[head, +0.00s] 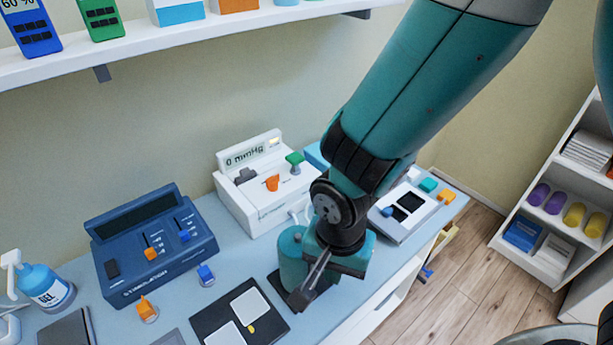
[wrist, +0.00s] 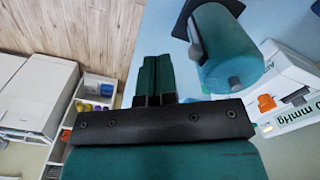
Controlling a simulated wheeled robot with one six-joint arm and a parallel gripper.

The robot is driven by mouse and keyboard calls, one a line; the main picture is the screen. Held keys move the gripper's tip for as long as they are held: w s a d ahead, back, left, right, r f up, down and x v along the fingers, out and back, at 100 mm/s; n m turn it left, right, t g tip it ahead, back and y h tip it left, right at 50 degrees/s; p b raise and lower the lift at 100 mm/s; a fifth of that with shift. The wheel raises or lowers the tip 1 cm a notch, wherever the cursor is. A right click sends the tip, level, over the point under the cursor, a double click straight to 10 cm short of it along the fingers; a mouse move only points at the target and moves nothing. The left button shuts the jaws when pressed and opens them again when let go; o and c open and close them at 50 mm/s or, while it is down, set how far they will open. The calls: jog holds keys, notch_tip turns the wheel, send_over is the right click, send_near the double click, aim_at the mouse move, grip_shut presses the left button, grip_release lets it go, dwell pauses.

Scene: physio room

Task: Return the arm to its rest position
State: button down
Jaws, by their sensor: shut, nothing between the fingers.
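My arm reaches down from the top right of the head view, over the blue worktop (head: 225,275). My gripper (head: 306,290) is low over the worktop, right of a dark tray. In the wrist view my gripper (wrist: 157,60) shows its two fingers together, with nothing between them. I cannot tell its exact height above the worktop. My arm hides part of the worktop behind it.
A blue stimulator (head: 155,245) and a white pressure unit (head: 265,185) stand at the back. A gel bottle (head: 45,287) is at the left. A dark tray (head: 213,318) with pads lies in front. A wall shelf (head: 185,42) is above; a shelf unit (head: 553,190) stands right.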

jog(key=s+d+r+n+y+b, duration=0.2)
jog(key=s+d+r+n, duration=0.1)
jog(key=r+n, duration=0.3)
jog(key=s+d+r+n+y+b, duration=0.2)
jog(key=r+n, duration=0.4)
jog(key=r, duration=0.4)
jog(key=s+d, duration=0.1)
jog(key=d, duration=0.1)
jog(key=shift+s+d, duration=0.3)
jog(key=c, duration=1.8)
grip_release()
jog(key=shift+c, duration=0.2)
